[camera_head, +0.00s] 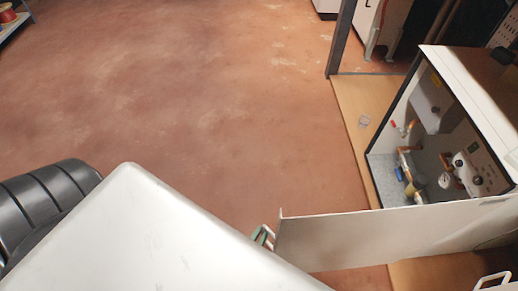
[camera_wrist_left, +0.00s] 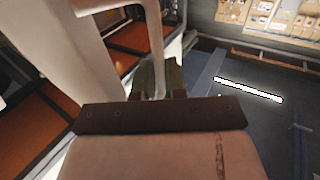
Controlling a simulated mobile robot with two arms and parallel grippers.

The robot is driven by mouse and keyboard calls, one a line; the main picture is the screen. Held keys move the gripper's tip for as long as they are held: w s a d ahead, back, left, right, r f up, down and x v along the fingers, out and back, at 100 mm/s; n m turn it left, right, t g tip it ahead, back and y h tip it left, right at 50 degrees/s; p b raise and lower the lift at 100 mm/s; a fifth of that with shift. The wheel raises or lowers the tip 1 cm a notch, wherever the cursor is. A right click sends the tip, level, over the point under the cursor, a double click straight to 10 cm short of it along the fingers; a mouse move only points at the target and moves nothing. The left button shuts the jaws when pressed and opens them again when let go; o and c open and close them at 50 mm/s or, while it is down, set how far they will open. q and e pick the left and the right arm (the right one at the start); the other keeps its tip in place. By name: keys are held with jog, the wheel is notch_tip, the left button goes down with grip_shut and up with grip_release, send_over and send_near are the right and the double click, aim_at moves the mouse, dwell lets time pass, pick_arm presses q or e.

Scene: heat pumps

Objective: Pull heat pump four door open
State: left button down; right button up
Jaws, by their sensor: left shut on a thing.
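The heat pump (camera_head: 470,95) stands at the right of the head view with its front open, showing pipes, valves and a gauge inside. Its white door (camera_head: 390,230) is swung out, standing edge-up and reaching left across the floor. My left gripper (camera_head: 263,236) is at the door's free end, partly hidden behind my white arm. In the left wrist view, the fingers of my left gripper (camera_wrist_left: 158,82) are closed around the pale bar of the door handle (camera_wrist_left: 157,45), beside a broad white panel. My right gripper does not show.
Reddish floor (camera_head: 200,90) is open to the left of the heat pump. A wooden plinth (camera_head: 357,115) runs under the unit. A dark post (camera_head: 341,40) stands behind it. A white handle-like loop (camera_head: 492,281) shows at the bottom right corner.

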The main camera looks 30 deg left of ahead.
pick_arm(q)
jog(key=shift+w+d, duration=0.15)
jog(key=shift+d, duration=0.35)
jog(key=c, duration=1.4)
grip_release()
jog(key=shift+h, duration=0.3)
jog(key=shift+c, duration=0.2)
jog(key=shift+w+d, duration=0.1)
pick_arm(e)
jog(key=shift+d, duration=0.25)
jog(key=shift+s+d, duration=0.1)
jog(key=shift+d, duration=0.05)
pick_arm(q)
jog(key=shift+s+a, duration=0.2)
jog(key=shift+a, duration=0.05)
jog(key=s, duration=1)
jog(key=shift+s+d, duration=0.25)
jog(key=shift+s, duration=0.05)
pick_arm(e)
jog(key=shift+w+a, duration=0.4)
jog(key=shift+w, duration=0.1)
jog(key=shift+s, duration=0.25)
